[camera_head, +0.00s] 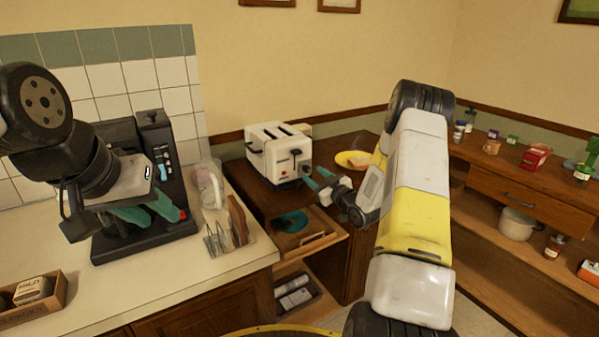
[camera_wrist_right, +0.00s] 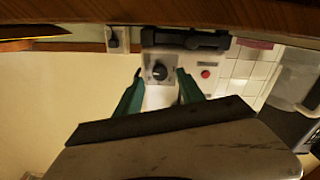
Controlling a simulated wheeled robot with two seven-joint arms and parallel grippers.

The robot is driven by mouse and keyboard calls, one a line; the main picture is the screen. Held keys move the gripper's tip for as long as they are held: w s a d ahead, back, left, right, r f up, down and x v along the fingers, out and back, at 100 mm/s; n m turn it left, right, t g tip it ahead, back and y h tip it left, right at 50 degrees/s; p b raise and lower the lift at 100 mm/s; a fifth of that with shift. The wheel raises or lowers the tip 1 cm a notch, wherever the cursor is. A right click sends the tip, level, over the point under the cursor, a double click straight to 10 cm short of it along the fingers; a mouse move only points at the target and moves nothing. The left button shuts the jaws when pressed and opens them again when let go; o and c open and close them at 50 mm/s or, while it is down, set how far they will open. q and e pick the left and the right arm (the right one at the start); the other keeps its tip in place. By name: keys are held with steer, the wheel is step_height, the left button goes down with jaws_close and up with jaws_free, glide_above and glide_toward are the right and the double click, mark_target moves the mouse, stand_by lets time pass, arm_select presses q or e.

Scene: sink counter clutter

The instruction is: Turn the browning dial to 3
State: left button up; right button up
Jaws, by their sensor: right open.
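The white toaster (camera_head: 280,153) stands on the wooden cabinet top, with its dial side facing my right arm. The browning dial (camera_wrist_right: 159,71) is a dark round knob with a light pointer mark on the white panel. Its numbers are too small to read. My right gripper (camera_head: 318,182) is open beside the toaster's front. In the right wrist view its teal fingers (camera_wrist_right: 160,84) stand on either side of the dial, and contact cannot be told. My left gripper (camera_head: 148,212) hangs in front of the black coffee machine, away from the toaster; its finger gap is unclear.
A red button (camera_wrist_right: 206,73) sits beside the dial. A yellow plate with bread (camera_head: 352,159) lies behind my right gripper. A pulled-out drawer or board (camera_head: 318,241) is below the toaster. A toast rack (camera_head: 226,236) stands on the left counter.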

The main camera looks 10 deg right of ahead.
mark_target(306, 169)
steer(key=shift+x, duration=1.5)
jaws_close()
